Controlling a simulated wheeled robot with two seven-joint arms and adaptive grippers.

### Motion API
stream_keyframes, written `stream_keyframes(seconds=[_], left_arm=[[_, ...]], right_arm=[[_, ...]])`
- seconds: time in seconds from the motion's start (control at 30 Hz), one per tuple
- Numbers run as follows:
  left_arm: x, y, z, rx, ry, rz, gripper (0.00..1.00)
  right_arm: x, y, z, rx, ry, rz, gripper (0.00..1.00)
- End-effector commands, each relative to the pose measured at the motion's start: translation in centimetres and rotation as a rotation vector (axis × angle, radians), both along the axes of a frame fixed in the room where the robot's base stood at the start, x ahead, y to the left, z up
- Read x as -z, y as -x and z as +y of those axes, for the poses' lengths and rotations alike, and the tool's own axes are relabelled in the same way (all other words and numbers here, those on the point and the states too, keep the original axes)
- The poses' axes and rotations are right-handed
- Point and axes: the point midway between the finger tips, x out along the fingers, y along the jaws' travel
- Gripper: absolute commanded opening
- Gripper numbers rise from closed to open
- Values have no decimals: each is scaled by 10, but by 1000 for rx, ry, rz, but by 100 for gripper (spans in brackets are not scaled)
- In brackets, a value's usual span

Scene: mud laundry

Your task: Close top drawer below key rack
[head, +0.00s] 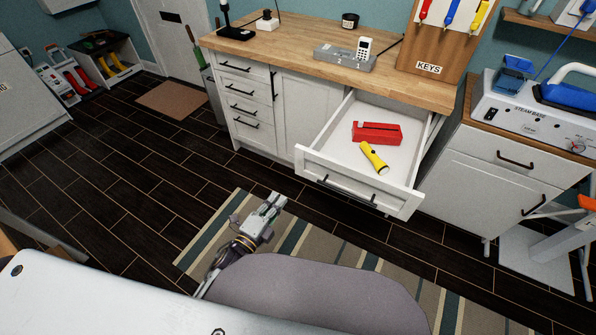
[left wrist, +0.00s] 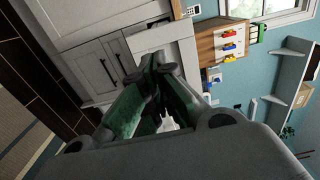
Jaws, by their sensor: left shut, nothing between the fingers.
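The top drawer (head: 345,187) below the key rack (head: 440,35) is pulled far out from the white cabinet. Its front has a dark bar handle. A red box-like item (head: 377,133) and a yellow flashlight (head: 373,158) lie inside it. My left gripper (head: 272,203) is shut and empty, over the striped rug, in front of and to the left of the drawer front and apart from it. In the left wrist view my gripper fingers (left wrist: 158,85) fill the middle, with white cabinetry beyond them. My right gripper is not in view.
The wooden counter (head: 290,52) carries a grey holder with a white handset (head: 364,48). A white cabinet with a steam device (head: 530,108) stands to the right. A striped rug (head: 300,235) lies on the dark floor, which is clear at left.

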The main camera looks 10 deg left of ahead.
Motion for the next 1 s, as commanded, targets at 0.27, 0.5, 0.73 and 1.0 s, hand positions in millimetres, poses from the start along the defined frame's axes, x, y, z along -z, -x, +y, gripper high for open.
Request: stream_keyframes(seconds=[0.27,0.5,0.73,1.0], left_arm=[[0,-12,-4,0,0,0,0],[0,-29,-9,0,0,0,0],[0,-46,-15,0,0,0,0],[0,-67,-21,0,0,0,0]], right_arm=[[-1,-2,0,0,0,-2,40],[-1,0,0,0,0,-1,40],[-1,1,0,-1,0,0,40],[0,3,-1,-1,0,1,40]])
